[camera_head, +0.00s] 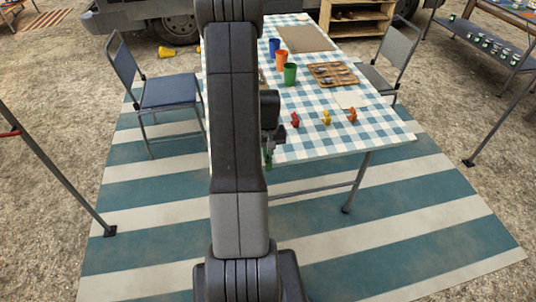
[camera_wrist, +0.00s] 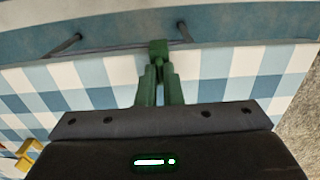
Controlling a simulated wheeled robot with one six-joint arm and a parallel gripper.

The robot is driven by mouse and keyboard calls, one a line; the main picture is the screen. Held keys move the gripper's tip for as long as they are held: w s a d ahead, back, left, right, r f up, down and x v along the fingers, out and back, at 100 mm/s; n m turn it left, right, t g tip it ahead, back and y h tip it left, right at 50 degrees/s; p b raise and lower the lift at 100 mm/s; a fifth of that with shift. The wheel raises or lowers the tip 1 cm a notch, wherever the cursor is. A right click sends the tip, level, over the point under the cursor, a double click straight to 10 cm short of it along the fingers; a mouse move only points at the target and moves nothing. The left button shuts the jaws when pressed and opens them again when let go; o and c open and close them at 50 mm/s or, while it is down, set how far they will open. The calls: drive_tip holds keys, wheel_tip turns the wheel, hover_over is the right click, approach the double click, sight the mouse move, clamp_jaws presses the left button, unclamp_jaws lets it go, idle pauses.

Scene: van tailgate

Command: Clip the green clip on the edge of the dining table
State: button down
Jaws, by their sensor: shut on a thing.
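My gripper (camera_head: 271,146) is at the near edge of the dining table (camera_head: 385,140), partly hidden behind my own arm in the head view. It is shut on the green clip (camera_head: 268,161), which points down. In the wrist view the green clip (camera_wrist: 158,60) sticks out from the dark gripper body (camera_wrist: 160,120). Its far end overlaps the border of the checked cloth (camera_wrist: 235,65) at the table's edge. I cannot tell whether its jaws are around the edge or only in front of it.
Red (camera_head: 295,120), yellow (camera_head: 326,118) and orange (camera_head: 352,115) clips stand on the table near its front. Behind are blue (camera_head: 274,47), orange (camera_head: 281,61) and green (camera_head: 290,74) cups and a cutlery tray (camera_head: 334,74). Chairs flank the table. The striped rug (camera_head: 400,238) in front is clear.

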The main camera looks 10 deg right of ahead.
drive_tip(key=c, duration=1.5)
unclamp_jaws()
drive_tip(key=shift+r, duration=0.15)
wheel_tip(320, 180, up, 14)
drive_tip(key=shift+f, duration=0.2)
